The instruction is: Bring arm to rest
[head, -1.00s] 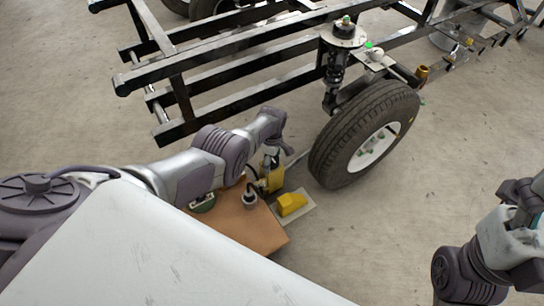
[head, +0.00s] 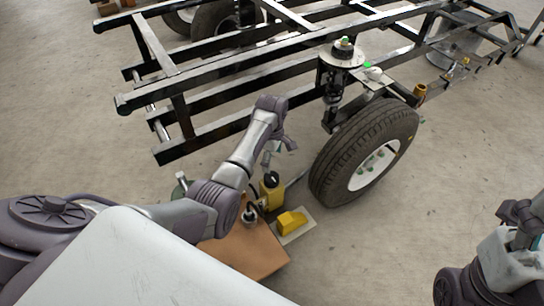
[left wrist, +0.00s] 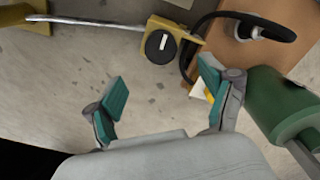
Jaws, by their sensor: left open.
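My left arm reaches out over the floor in the head view. Its gripper (head: 271,155) hangs beside the front wheel, to the left of the tyre. In the left wrist view the two teal-padded fingers (left wrist: 162,88) are spread wide with only floor between them. The gripper is open and empty. My right arm (head: 500,258) is at the right edge of the head view. Its gripper does not show clearly within the frame.
A black frame (head: 215,87) with a wheel (head: 345,150) and suspension stands ahead. A yellow tool (head: 271,192) and yellow wedge (head: 291,222) lie close below the left gripper, by a brown board (head: 255,255). A green cylinder (left wrist: 290,108) is nearby.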

